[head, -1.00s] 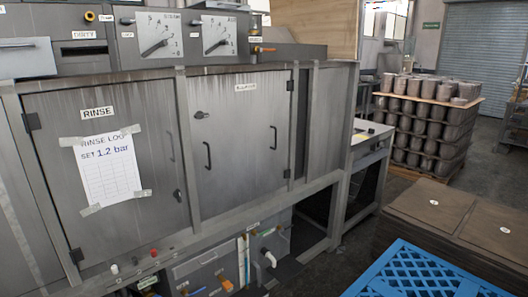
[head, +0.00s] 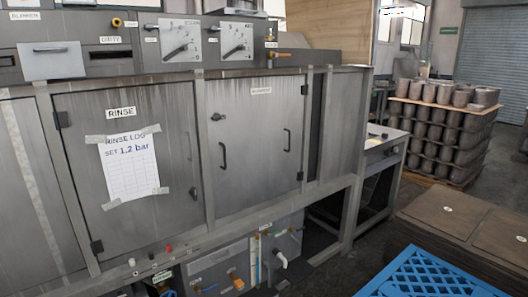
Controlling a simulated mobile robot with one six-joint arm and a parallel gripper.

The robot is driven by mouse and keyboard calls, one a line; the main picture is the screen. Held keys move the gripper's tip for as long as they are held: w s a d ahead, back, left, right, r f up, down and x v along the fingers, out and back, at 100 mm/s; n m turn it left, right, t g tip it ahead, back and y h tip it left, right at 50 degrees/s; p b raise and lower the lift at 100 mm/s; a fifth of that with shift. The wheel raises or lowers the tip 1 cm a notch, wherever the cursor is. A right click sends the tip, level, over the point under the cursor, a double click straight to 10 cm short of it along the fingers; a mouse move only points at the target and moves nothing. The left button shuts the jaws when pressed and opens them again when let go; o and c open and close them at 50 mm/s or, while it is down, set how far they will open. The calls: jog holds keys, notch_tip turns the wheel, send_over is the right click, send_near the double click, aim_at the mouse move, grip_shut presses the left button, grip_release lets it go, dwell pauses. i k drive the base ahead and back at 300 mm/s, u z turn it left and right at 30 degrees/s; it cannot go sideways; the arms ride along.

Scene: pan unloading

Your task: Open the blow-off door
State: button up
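The door I take for the blow-off door (head: 255,150) is a grey panel right of the rinse door in the head view. Its small label (head: 261,91) is too blurred to read surely. It is shut flush in its frame. It has a dark bar handle (head: 223,155) on its left side and another dark handle (head: 289,141) near its right edge. A small dark latch (head: 217,117) sits at its upper left, and dark hinges (head: 304,90) show on the right edge. My gripper is not in view.
The rinse door (head: 150,120), with a taped paper log (head: 130,167), is shut at left. Dial gauges (head: 180,43) sit above. Pipes and valves (head: 281,259) fill the open bay below. A blue pallet (head: 430,275) and brown cartons (head: 460,215) stand at right front; stacked pans (head: 440,120) stand behind.

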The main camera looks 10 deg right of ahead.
aim_at(255, 151)
jog(key=u, duration=0.1)
jog(key=i, duration=0.9)
jog(key=u, duration=1.15)
jog(key=k, duration=0.4)
jog(key=u, duration=0.4)
